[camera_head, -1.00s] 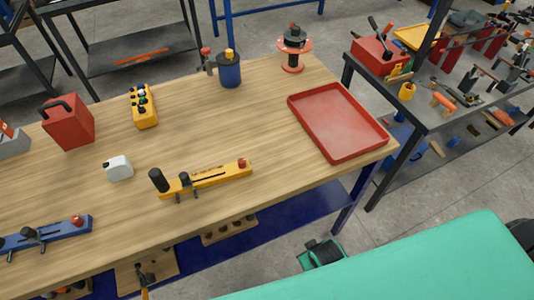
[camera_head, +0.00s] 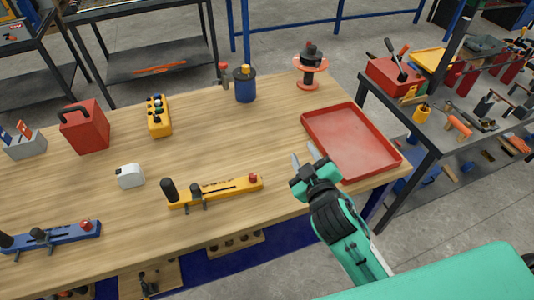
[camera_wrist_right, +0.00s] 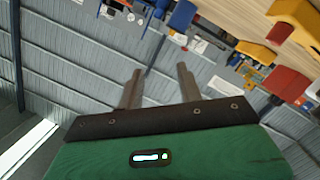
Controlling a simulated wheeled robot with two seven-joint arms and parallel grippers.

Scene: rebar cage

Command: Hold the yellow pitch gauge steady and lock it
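The yellow pitch gauge (camera_head: 218,192) lies on the wooden table near its front edge. It has a black upright handle at its left end, a dark clamp beside that, and a red knob (camera_head: 253,179) at its right end. My right gripper (camera_head: 303,159) is to the right of the gauge, in front of the red tray, apart from both. Its two fingers are spread with nothing between them. In the right wrist view the fingers (camera_wrist_right: 160,88) also stand apart and empty. A yellow piece shows at that view's upper right; I cannot tell what it is. My left gripper is not in view.
A red tray (camera_head: 388,167) lies on the table's right side. A similar blue gauge (camera_head: 62,235) lies at the front left. The table centre is clear.

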